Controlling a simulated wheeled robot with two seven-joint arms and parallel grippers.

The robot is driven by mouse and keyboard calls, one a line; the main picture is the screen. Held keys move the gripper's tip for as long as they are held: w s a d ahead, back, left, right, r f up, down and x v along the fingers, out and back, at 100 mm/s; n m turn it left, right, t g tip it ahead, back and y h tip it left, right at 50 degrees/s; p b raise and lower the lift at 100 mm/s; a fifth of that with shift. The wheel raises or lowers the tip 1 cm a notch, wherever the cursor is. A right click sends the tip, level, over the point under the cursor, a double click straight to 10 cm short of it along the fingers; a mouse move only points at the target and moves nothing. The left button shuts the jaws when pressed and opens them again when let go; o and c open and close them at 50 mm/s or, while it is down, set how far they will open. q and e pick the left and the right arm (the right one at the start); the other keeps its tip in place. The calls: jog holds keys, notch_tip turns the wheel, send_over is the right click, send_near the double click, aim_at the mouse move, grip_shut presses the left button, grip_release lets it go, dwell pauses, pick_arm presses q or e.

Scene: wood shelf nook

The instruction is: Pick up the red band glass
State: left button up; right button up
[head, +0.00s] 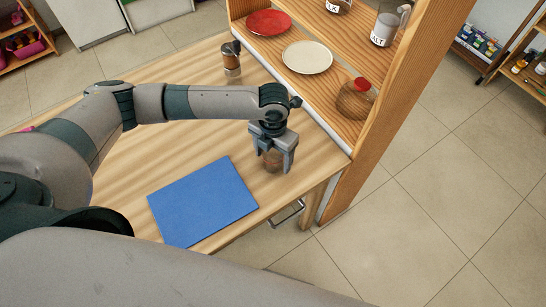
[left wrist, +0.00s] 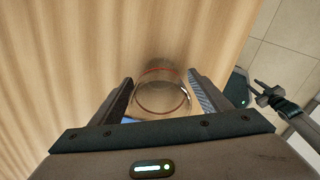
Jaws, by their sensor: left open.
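The red band glass (left wrist: 160,92) is a clear glass with a thin red band near one rim. In the left wrist view it stands on the wooden table between my two open fingers, with a gap at each side. In the head view the glass (head: 273,160) shows partly below my left gripper (head: 273,158), which points down around it near the table's right edge. The gripper hides much of the glass there. My left gripper (left wrist: 165,97) is open.
A blue mat (head: 203,200) lies left of the glass. A pepper mill (head: 231,60) stands at the table's back. A wooden shelf (head: 340,125) behind holds a red plate (head: 268,22), a white plate (head: 307,57) and a red-lidded jar (head: 356,98).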

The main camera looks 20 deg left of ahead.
pick_arm(q)
jog(key=c, duration=1.3)
jog(key=shift+o, duration=0.2)
jog(key=shift+r, duration=0.1)
pick_arm(e)
jog(key=shift+d, duration=0.1)
